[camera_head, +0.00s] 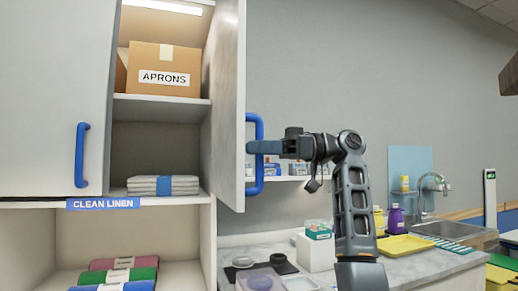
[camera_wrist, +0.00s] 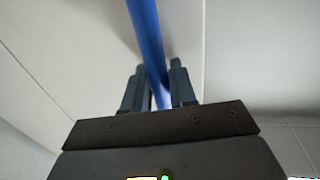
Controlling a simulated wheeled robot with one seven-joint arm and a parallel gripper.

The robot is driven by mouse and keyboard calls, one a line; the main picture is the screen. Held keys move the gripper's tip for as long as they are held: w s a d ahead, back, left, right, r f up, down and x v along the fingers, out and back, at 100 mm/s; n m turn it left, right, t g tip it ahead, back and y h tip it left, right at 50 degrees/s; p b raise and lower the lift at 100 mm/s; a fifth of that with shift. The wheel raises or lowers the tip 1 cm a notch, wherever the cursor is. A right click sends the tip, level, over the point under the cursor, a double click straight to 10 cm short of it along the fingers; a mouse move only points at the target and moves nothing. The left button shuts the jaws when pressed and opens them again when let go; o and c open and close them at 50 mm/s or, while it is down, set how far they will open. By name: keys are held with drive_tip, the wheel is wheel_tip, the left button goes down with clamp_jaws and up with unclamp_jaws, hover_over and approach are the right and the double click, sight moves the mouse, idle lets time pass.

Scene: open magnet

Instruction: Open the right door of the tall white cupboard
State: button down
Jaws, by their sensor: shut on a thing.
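The tall white cupboard (camera_head: 50,100) fills the left of the head view. Its right door (camera_head: 229,110) stands swung open, seen nearly edge-on, with a blue bar handle (camera_head: 259,128) on its outer face. My gripper (camera_head: 262,147) is at the handle's middle, its fingers on the bar. In the wrist view the blue handle (camera_wrist: 146,45) runs between the two dark fingers of my gripper (camera_wrist: 159,88), which is shut on it. The left door is closed, with its own blue handle (camera_head: 81,155).
Inside are an "APRONS" box (camera_head: 165,68) and folded linen (camera_head: 163,186); several coloured linens (camera_head: 122,265) lie lower. A counter (camera_head: 400,262) with containers, bottles and a sink (camera_head: 440,229) is at the right. A small wall shelf (camera_head: 290,178) is behind my gripper.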

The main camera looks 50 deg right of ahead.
drive_tip(key=c, duration=1.1)
unclamp_jaws()
drive_tip(key=shift+b+v, duration=0.55)
drive_tip(key=shift+v, duration=3.3)
drive_tip(key=shift+d, duration=0.1)
